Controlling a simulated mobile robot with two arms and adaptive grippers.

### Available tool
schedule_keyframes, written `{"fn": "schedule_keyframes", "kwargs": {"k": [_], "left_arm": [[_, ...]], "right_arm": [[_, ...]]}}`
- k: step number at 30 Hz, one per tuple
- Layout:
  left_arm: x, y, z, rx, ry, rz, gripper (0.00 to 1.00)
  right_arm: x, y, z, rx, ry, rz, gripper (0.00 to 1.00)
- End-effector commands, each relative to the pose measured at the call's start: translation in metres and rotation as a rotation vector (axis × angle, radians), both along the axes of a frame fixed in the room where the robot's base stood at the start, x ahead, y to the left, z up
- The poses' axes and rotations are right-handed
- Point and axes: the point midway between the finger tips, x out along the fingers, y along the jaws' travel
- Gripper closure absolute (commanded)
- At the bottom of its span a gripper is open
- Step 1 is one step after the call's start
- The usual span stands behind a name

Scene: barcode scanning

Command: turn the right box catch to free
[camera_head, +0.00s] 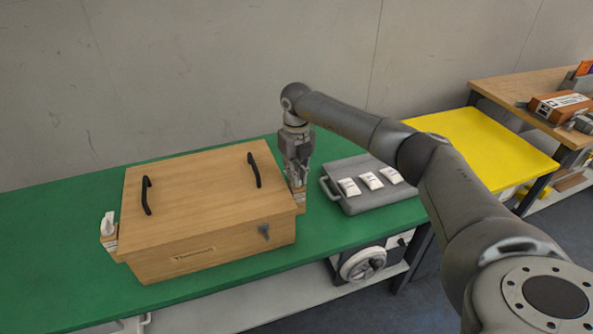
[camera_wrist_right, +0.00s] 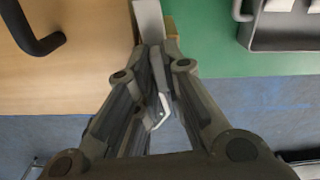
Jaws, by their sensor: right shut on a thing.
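A wooden box (camera_head: 200,205) with a lid and two black handles sits on the green table (camera_head: 45,235). My right gripper (camera_head: 297,182) reaches down from above at the box's right edge. It is shut on the right box catch, which it mostly hides in the head view. In the right wrist view the catch (camera_wrist_right: 148,20) shows as a light grey bar running up from between the fingertips (camera_wrist_right: 158,50), beside the box edge. The left box catch (camera_head: 108,226) stands upright on the opposite side. My left gripper is not in view.
A grey tray (camera_head: 378,204) with several white packets (camera_head: 372,180) lies right of the box. A yellow surface (camera_head: 490,145) and a wooden table (camera_head: 530,84) with boxes are farther right. A wall stands behind.

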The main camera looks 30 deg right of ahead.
Motion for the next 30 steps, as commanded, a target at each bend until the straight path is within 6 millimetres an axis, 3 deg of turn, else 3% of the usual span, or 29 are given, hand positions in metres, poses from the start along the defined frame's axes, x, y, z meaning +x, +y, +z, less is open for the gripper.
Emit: {"fn": "schedule_keyframes", "kwargs": {"k": [10, 27, 28, 30], "left_arm": [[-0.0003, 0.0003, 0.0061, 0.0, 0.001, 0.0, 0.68], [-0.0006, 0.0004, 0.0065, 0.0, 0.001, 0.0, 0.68], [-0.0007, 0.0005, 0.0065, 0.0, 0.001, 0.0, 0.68], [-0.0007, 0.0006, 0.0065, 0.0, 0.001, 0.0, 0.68]], "right_arm": [[0.0006, 0.0, 0.0013, 0.0, -0.002, -0.145, 1.0], [0.0009, -0.0003, 0.001, 0.001, -0.003, -0.174, 1.0], [0.0009, -0.0003, 0.0011, 0.001, -0.003, -0.174, 0.85], [0.0009, -0.0003, 0.001, 0.001, -0.003, -0.173, 0.77]]}}
